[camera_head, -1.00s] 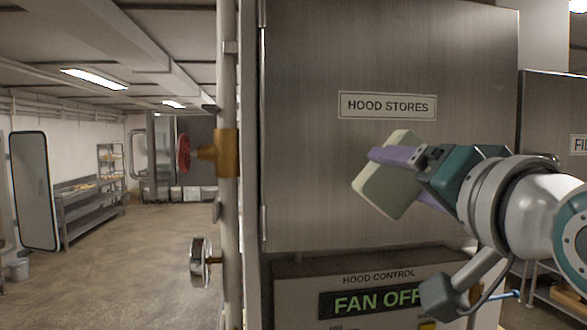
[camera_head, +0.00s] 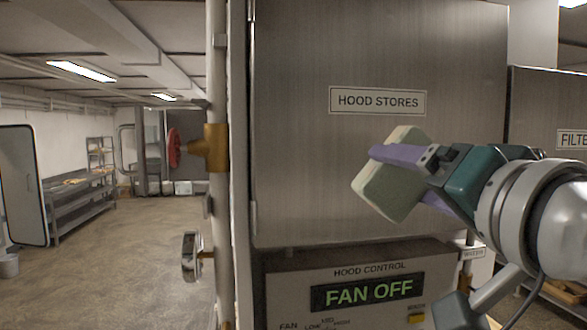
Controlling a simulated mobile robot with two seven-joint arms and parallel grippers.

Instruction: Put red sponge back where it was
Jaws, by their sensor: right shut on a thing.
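My right gripper (camera_head: 403,176) has purple fingers and is shut on a pale sponge-like block (camera_head: 392,190), light green on its broad face with a cream layer. It is held tilted in the air in front of the closed metal door labelled HOOD STORES (camera_head: 300,160). Part of the block is hidden behind the upper finger. I see no red sponge. My left gripper is not in view.
A HOOD CONTROL panel (camera_head: 290,298) reading FAN OFF is below the door. A vertical pipe (camera_head: 219,75) with a brass fitting (camera_head: 212,148) runs along its left. A red wheel (camera_head: 173,147) and open floor (camera_head: 130,255) lie further left. A second cabinet (camera_head: 535,110) stands at right.

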